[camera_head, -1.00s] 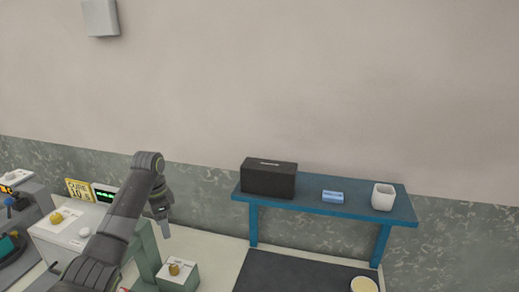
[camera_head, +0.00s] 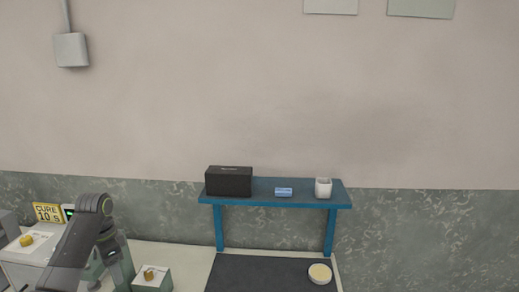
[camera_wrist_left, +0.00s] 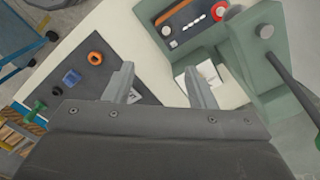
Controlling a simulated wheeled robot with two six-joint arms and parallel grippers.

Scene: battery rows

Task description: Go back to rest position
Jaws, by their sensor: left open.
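My left gripper (camera_wrist_left: 160,85) shows in the left wrist view with its two fingers spread apart and nothing between them. In the head view my left arm (camera_head: 85,240) comes in at the lower left, and its fingers are hard to make out there. The left gripper is above a workbench, with a dark mat and a green machine below it. My right gripper is in neither view.
A blue shelf (camera_head: 275,200) holds a black box (camera_head: 229,181), a small blue block (camera_head: 283,192) and a white cup (camera_head: 323,188). Below are a dark mat (camera_head: 255,275) and a round cream dish (camera_head: 319,273). An orange ring (camera_wrist_left: 95,58) lies on the mat in the wrist view.

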